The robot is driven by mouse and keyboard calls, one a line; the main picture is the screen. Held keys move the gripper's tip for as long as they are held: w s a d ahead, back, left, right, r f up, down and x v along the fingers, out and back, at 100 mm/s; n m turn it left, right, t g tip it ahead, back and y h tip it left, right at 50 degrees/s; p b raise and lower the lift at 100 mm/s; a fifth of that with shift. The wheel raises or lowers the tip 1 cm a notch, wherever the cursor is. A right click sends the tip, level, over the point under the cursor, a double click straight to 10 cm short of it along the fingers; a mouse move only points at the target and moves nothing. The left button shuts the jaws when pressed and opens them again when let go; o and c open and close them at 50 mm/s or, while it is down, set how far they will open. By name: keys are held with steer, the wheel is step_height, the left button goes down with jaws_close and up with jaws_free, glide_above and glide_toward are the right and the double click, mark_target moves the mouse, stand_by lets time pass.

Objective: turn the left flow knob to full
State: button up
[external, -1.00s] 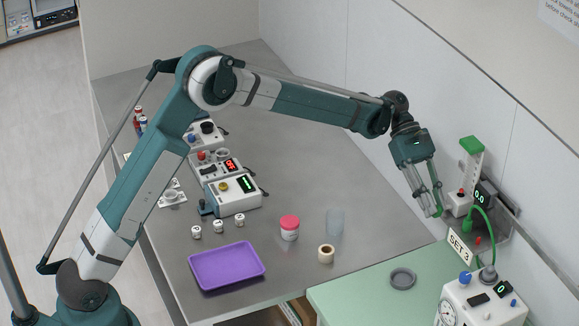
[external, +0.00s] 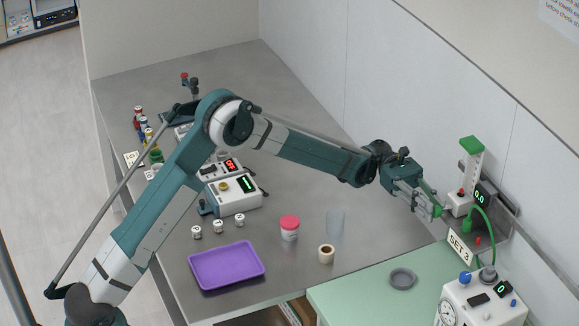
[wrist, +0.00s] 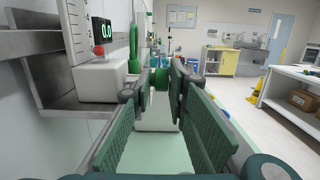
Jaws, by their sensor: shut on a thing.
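A wall-mounted flow unit (external: 457,204) with a white body, a green-topped scale column and a display reading 0.0 is at the right in the external view. In the wrist view its white body (wrist: 98,82) is at the left, with a red ball in front of the lit display (wrist: 102,31). A green knob (wrist: 161,78) shows between my fingertips in the wrist view. My gripper (external: 435,211) is level beside the flow unit and shut on the green knob. The fingers hide the knob's sides, so its turn angle cannot be told.
A green hose (external: 491,221) curves down right of the flow unit. A SET sign (external: 460,246) and a white device with a blue knob (external: 480,303) stand below it. A grey dish (external: 402,278) lies on the green mat (external: 350,295).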

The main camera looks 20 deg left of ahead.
steer(key=shift+s+a, duration=0.1)
stand_by(0.3)
steer(key=o, duration=0.7)
steer(key=shift+r, duration=0.1)
steer(key=shift+v, duration=6.05)
steer(key=shift+o, duration=0.8)
